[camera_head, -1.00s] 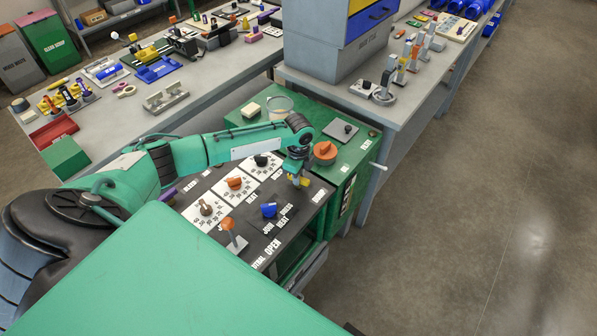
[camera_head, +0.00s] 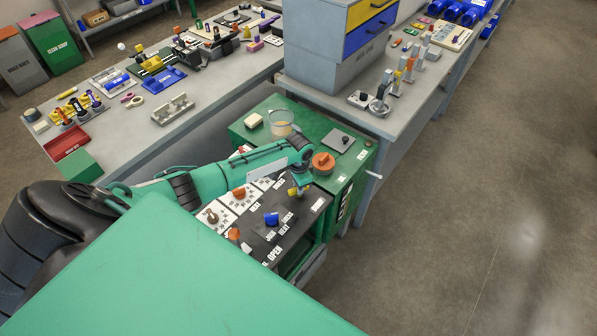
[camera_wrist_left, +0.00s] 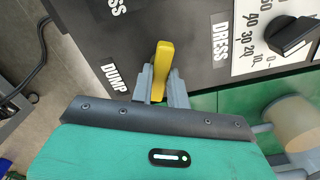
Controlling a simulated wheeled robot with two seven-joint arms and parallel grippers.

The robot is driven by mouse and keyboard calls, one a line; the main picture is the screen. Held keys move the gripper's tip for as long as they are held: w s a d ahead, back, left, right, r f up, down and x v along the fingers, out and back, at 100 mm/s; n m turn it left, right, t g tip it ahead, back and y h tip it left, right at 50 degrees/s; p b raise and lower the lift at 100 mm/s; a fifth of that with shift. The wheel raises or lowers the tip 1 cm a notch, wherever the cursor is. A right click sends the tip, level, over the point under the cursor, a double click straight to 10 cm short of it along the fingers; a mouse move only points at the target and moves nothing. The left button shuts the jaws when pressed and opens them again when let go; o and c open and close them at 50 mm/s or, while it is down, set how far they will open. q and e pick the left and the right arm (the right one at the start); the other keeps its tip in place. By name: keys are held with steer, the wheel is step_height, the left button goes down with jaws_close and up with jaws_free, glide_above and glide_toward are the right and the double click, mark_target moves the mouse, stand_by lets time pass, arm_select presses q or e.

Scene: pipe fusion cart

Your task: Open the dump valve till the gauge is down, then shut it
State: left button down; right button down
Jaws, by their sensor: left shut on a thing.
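The yellow dump valve handle (camera_wrist_left: 161,66) stands on the black panel beside the DUMP label in the left wrist view. My left gripper (camera_wrist_left: 161,88) is shut on it, with a grey finger on each side. In the head view the handle (camera_head: 294,191) is a small yellow patch under my left gripper (camera_head: 299,183). A black pointer knob (camera_wrist_left: 293,37) on a white numbered scale is near the DRESS label; its exact reading is unclear. I cannot identify a separate pressure gauge. My right gripper is not in view.
The panel also carries a blue selector (camera_head: 271,219), an orange knob (camera_head: 239,193) and a grey knob (camera_head: 212,216). A larger orange knob (camera_head: 323,162) and a clear cup (camera_head: 280,122) are on the green cart top behind. Clear floor lies to the right.

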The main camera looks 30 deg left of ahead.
arm_select(q)
steer(key=n+p, duration=0.2)
steer(key=n, duration=0.2)
steer(key=shift+r+p, duration=0.15)
steer(key=shift+p, duration=0.15)
steer(key=shift+n, duration=0.7)
steer(key=shift+w, duration=0.1)
steer(key=c, duration=1.4)
jaws_free()
steer(key=shift+o, duration=0.2)
